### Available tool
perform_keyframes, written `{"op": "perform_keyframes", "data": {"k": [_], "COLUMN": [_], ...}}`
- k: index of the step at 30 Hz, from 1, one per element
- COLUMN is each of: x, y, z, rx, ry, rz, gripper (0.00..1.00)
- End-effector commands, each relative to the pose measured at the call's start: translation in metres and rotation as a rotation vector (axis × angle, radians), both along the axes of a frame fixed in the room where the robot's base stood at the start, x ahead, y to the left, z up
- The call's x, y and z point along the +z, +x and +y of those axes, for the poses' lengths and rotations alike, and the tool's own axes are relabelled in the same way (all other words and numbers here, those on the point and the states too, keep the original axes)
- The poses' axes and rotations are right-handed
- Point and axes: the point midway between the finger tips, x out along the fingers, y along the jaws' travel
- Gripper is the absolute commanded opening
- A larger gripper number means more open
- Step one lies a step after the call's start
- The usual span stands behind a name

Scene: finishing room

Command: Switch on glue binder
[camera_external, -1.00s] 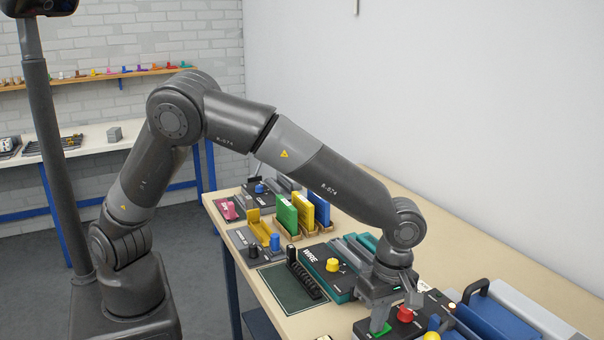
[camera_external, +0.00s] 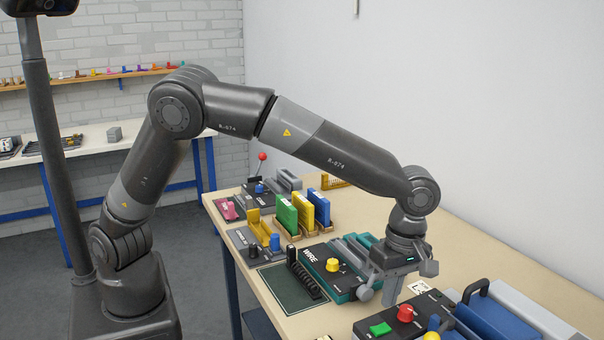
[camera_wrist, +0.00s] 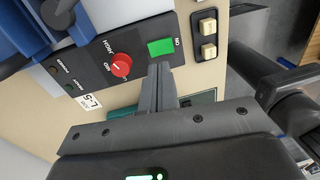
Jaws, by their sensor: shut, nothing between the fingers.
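The machine that looks like the glue binder has a dark control panel (camera_external: 372,325) at lower right, with a green ON switch (camera_external: 380,329) and a red knob (camera_external: 405,313). In the wrist view the green switch (camera_wrist: 160,47) is at upper centre and the red knob (camera_wrist: 121,65) is left of it, beside HIGH and MID marks. Small POWER and READY lamps are at the panel's left; I cannot tell if they are lit. My gripper (camera_wrist: 162,70) is shut and empty. Its tips appear just below the switch in the wrist view; outside, my gripper (camera_external: 391,290) is raised, apart from the panel.
Blue machine parts (camera_external: 495,318) and a black handle (camera_external: 476,289) stand to the right. Two cream buttons (camera_wrist: 208,38) sit beside the panel. Coloured binders stand farther back.

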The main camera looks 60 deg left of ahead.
Motion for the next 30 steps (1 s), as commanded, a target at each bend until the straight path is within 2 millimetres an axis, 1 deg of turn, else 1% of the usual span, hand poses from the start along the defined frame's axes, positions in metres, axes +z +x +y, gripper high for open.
{"op": "perform_keyframes", "data": {"k": [1,6,9,12,18,26,30], "x": [0.013,0.05,0.066,0.077,0.086,0.086,0.088], "y": [0.002,0.007,0.008,0.009,0.01,0.01,-0.001], "z": [0.0,0.0,0.0,0.0,0.0,0.0,-0.001], "rx": [0.0,0.0,0.0,0.0,0.001,0.001,-0.001], "ry": [-0.003,-0.002,-0.001,-0.001,0.0,0.0,0.0], "rz": [-0.003,-0.003,-0.001,0.0,0.001,0.001,0.0], "gripper": [0.0,0.0,0.0,0.0,0.0,0.0,0.0]}}
